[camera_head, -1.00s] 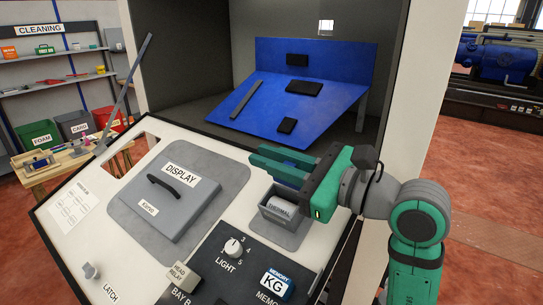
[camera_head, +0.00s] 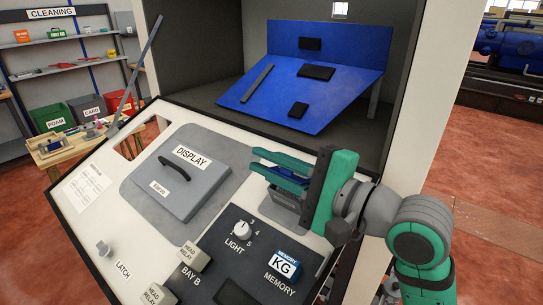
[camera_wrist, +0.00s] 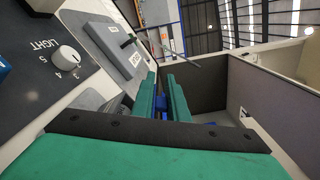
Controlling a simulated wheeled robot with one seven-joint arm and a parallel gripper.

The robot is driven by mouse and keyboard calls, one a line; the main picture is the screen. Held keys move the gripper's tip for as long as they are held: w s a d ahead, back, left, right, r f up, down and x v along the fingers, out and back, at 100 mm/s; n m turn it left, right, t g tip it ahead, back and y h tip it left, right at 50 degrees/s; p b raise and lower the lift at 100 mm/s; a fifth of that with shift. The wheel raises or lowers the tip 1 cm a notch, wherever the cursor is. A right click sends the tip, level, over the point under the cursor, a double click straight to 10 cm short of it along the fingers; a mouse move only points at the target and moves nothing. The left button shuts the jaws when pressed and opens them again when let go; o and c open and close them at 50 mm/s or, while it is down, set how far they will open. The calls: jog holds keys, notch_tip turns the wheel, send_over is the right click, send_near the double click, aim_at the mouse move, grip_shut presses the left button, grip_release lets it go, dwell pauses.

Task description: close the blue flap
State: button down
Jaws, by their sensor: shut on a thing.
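My gripper (camera_head: 258,162) is shut on the blue flap (camera_head: 279,178), of which only a small dark blue part shows between and below the green fingers. In the wrist view, bits of the flap (camera_wrist: 160,103) show between the fingers. The grey box (camera_head: 287,207) lies directly below my gripper on the sloped white panel. My gripper and the flap hide most of the box's top, and the white roll inside is out of sight. I cannot tell whether the flap touches the box rim.
A grey DISPLAY cover (camera_head: 180,187) with a black handle lies left of my gripper. The LIGHT knob (camera_head: 243,230) and MEMORY block (camera_head: 285,263) stand in front. A large tilted blue board (camera_head: 300,90) with black pieces stands behind, inside the cabinet.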

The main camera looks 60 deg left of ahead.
jog(key=shift+s+f+n, duration=0.25)
jog(key=shift+f+n, duration=0.2)
jog(key=shift+n, duration=0.55)
jog(key=shift+d, duration=0.1)
jog(key=c, duration=1.8)
grip_release()
jog(key=shift+w, duration=0.15)
jog(key=shift+d, duration=0.1)
